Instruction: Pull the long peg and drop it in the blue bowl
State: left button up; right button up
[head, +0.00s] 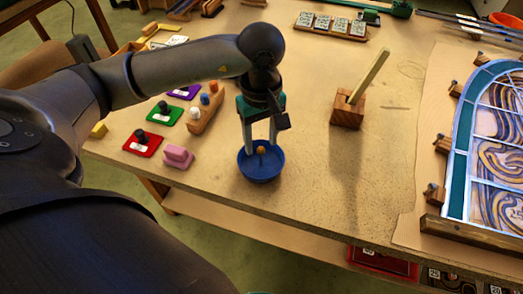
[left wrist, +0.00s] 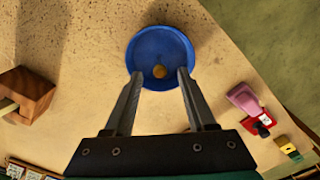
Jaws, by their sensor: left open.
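The blue bowl (head: 244,171) stands near the table's front edge, and it also shows in the left wrist view (left wrist: 160,36). A small rounded orange-brown piece (left wrist: 159,71) is in the bowl; how long it is cannot be told. My left gripper (head: 261,148) points down over the bowl, open, its fingers on either side of this piece with gaps. A long pale stick (head: 371,74) leans up and right out of a wooden block (head: 347,109) to the right. A wooden rack (head: 206,119) on the left holds white, blue and orange pegs. My right gripper is not in view.
Left of the bowl are a pink block (head: 178,156), a red plate (head: 142,143), a green plate (head: 164,116) and a purple plate (head: 185,92). A leaded panel (head: 497,150) lies at right. Table between bowl and wooden block is clear.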

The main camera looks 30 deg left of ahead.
pick_arm(q)
notch_tip(320, 180, up, 13)
jog(key=shift+p, duration=0.4)
jog(key=shift+s+r, duration=0.1)
